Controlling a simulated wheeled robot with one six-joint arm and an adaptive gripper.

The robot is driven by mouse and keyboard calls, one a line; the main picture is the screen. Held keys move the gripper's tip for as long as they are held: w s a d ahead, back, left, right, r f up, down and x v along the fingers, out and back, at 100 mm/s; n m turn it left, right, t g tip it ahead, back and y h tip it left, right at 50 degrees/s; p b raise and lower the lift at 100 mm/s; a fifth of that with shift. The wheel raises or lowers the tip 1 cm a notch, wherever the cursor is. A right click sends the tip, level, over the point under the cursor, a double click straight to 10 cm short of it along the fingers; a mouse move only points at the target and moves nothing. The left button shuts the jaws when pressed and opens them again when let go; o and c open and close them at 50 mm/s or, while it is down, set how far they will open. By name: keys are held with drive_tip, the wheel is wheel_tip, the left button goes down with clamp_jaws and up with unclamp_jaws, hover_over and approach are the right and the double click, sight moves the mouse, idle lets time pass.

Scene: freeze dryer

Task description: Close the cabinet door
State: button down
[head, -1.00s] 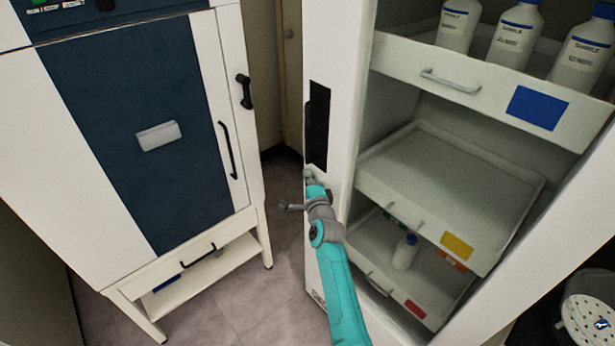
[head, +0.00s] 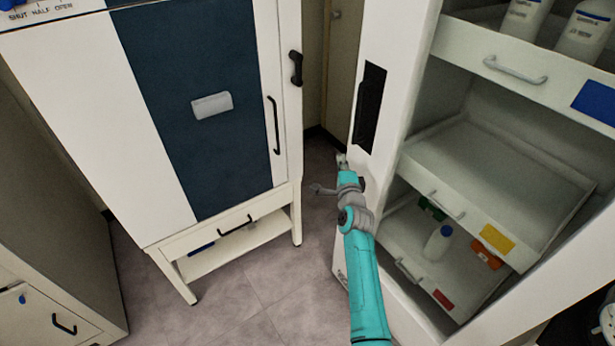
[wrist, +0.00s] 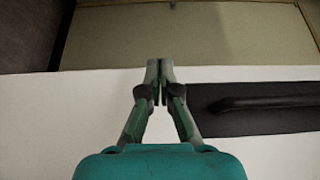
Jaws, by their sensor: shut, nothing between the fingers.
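The cabinet on the right stands open, with its shelves and drawers showing. Its white door (head: 386,60) is left of the drawers and carries a dark recessed handle (head: 370,108). In the wrist view the white door (wrist: 50,115) fills the middle band, with the dark handle (wrist: 265,104) at right. My gripper (head: 341,160) is at the door's left side, below and left of the handle. Its fingers (wrist: 159,68) are together and empty, by the door's edge in the wrist view. I cannot tell whether they touch the door.
A white freeze dryer (head: 160,175) with a dark blue front stands at left on a legged stand. Floor (head: 240,290) is open between it and the cabinet. Bottles (head: 585,32) stand in the top drawer (head: 480,65). A drawer unit (head: 40,315) is at lower left.

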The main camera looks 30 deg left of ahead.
drive_tip(key=s+a, duration=0.5)
drive_tip(key=s, duration=0.3)
drive_tip(key=shift+s, duration=0.3)
idle(0.3)
